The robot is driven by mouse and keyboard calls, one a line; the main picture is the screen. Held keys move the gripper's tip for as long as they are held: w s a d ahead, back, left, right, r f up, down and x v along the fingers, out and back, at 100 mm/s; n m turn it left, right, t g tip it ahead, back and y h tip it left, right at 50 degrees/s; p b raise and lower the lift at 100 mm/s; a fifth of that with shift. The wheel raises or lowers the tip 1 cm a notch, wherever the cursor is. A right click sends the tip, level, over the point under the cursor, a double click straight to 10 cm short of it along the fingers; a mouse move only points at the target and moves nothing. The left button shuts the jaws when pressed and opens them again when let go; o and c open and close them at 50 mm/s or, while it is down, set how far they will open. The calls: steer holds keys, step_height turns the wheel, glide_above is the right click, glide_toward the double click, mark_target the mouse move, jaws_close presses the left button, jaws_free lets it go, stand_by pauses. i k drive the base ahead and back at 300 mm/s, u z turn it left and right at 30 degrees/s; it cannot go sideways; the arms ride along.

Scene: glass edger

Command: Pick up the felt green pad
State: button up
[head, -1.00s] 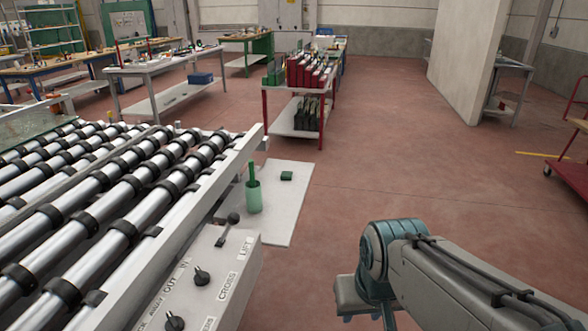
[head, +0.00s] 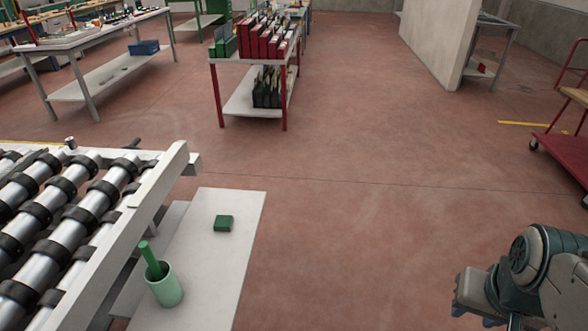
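The green felt pad (head: 223,223) is a small dark green block. It lies flat on a pale grey shelf (head: 212,270) beside the roller conveyor. A light green cup (head: 166,287) with a green stick (head: 150,260) in it stands on the same shelf, nearer to me and left of the pad. My arm shows at the lower right, well to the right of the pad and apart from it. The fingertips are not clearly visible, so I cannot tell whether my gripper is open or shut.
The roller conveyor (head: 85,215) with its raised pale side rail borders the shelf on the left. A red-legged table (head: 220,97) with folders stands farther back. A red cart (head: 563,148) is at the right. The floor (head: 370,220) between shelf and cart is clear.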

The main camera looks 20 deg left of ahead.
mark_target(222, 222)
steer(key=u, duration=0.4)
steer(key=i, duration=1.2)
steer(key=u, duration=1.15)
steer(key=i, duration=0.45)
steer(key=u, duration=0.4)
